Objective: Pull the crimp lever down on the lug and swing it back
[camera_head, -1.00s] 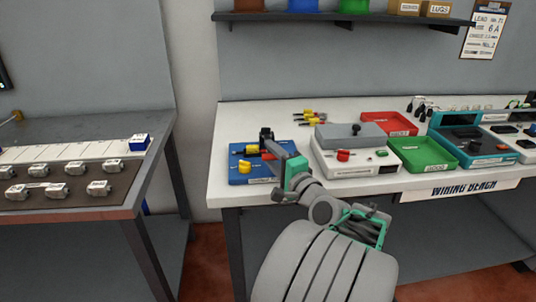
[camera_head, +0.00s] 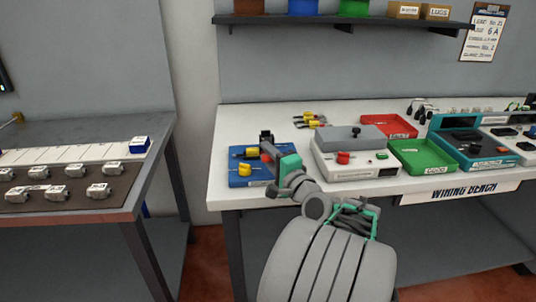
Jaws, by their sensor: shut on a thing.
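The crimp tool stands on a blue base (camera_head: 246,177) at the left front of the wiring bench. It has a dark upright post (camera_head: 266,136) and yellow parts (camera_head: 245,169) on its left side. My gripper (camera_head: 268,150) reaches in from the lower right and is shut at the crimp lever, close to the post. A small red part (camera_head: 266,157) shows beside the fingers; the rest of the lever is hidden by them. I cannot make out the lug in the jaws.
Yellow-handled tools (camera_head: 310,121) lie behind. A side table (camera_head: 75,215) stands left, across a gap.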

